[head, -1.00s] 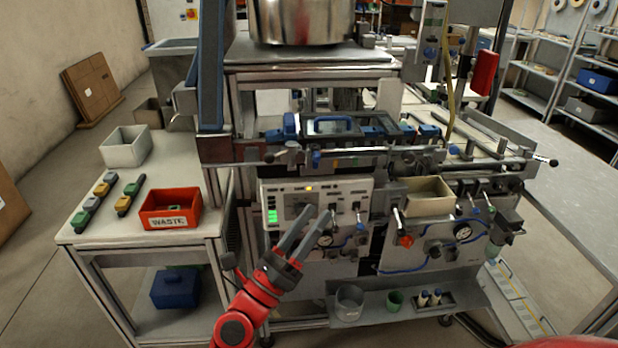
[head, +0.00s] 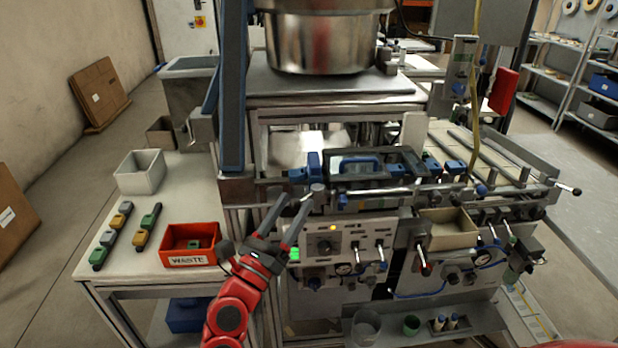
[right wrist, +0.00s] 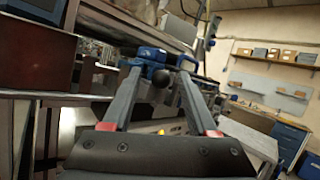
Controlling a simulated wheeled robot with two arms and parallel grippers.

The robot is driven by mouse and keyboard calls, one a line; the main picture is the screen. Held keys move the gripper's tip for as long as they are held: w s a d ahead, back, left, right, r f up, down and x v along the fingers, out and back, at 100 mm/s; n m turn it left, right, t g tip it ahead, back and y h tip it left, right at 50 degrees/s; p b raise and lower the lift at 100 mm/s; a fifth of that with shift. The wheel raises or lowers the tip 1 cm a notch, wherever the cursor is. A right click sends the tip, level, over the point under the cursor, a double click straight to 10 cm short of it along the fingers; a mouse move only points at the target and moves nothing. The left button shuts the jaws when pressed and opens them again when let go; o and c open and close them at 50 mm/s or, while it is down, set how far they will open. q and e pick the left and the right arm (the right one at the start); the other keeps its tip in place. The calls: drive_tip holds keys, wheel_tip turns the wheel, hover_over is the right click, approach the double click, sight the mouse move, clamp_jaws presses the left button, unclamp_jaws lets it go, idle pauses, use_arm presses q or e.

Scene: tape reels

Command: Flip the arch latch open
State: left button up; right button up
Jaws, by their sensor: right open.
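My right gripper (head: 299,196) is open and empty. Its two grey fingers point up and away, just left of the machine's front rail in the head view. A blue arch-shaped handle (head: 360,162) lies on the dark-framed window cover on top of the machine, right of and beyond the fingertips. Blue block-like parts (head: 305,168) sit at the cover's left end, close above the fingertips. In the right wrist view, a dark round knob (right wrist: 163,79) and blue parts (right wrist: 149,54) appear between and beyond the open fingers (right wrist: 159,68). Contact cannot be made out.
A control panel (head: 325,246) with a lit green display is below the rail. A beige bin (head: 448,232) hangs at the front right. The red waste bin (head: 190,257) stands on the left side table. A blue upright post (head: 235,90) rises left of the cover.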

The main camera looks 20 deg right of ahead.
drive_tip(key=shift+x, duration=0.8)
drive_tip(key=shift+a, duration=0.1)
drive_tip(key=shift+s, duration=0.1)
drive_tip(key=shift+c, duration=0.5)
clamp_jaws()
